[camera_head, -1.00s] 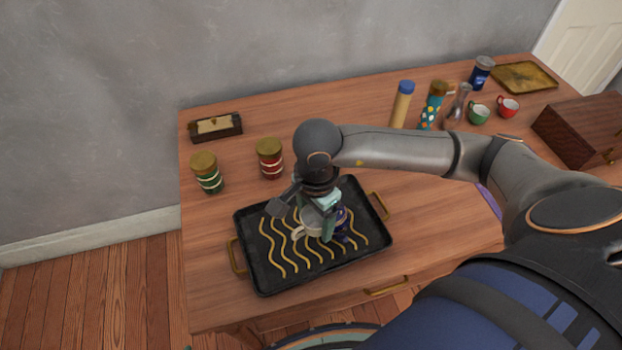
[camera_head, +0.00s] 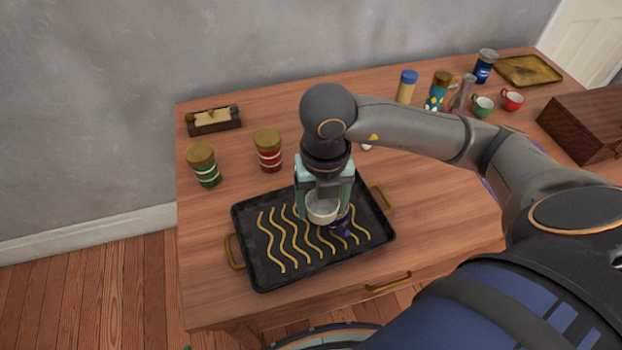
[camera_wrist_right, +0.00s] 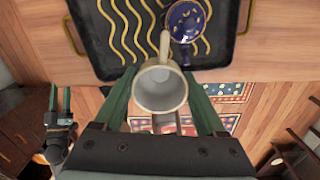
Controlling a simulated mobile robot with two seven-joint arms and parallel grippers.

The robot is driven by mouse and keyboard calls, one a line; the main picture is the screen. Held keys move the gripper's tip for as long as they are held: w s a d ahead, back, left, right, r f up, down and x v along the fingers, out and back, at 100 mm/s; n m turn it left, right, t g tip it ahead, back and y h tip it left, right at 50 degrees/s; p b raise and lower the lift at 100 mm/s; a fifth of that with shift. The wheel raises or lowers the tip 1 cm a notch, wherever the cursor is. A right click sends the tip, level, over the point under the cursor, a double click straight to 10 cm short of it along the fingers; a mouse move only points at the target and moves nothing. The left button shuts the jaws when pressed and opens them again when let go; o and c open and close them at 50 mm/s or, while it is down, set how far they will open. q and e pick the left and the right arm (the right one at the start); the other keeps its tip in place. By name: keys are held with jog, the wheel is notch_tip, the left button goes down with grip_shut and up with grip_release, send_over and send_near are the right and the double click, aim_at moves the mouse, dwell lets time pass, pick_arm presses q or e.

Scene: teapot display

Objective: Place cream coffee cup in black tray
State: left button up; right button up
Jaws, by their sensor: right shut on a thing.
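The cream coffee cup (camera_head: 322,211) is between the fingers of my right gripper (camera_head: 324,200), over the black tray (camera_head: 262,274) with yellow wavy lines. In the right wrist view the cup (camera_wrist_right: 160,90) sits between both fingers of that gripper (camera_wrist_right: 160,100), its opening facing the camera and its handle toward the tray (camera_wrist_right: 98,50). I cannot tell whether the cup's base touches the tray. A dark blue patterned vessel (camera_wrist_right: 187,22) stands on the tray close by; it is partly hidden in the head view (camera_head: 343,224). My left gripper (camera_wrist_right: 60,100) shows with its fingers apart in the wrist view.
A green-banded jar (camera_head: 204,166) and a red-banded jar (camera_head: 268,150) stand behind the tray. Bottles, a green cup (camera_head: 482,106), a red cup (camera_head: 512,100) and a wooden box (camera_head: 585,125) are at the right. The tray's left half is bare.

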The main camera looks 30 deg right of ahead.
jog(key=shift+r+m, duration=0.1)
jog(key=shift+m, duration=0.7)
jog(key=shift+w+a, duration=0.2)
jog(key=shift+w, duration=0.05)
jog(key=w+a+f, duration=0.2)
jog(key=w, duration=0.1)
jog(key=w+a+f, duration=0.5)
jog(key=w+f, duration=0.1)
jog(key=shift+w+a+f, duration=0.15)
jog(key=shift+a+f, duration=0.1)
jog(key=shift+a, duration=0.1)
jog(key=shift+w+a+f, duration=0.3)
jog(key=shift+w+f, duration=0.1)
jog(key=shift+f, duration=0.25)
jog(key=shift+w+f, duration=0.1)
jog(key=shift+f, duration=1.5)
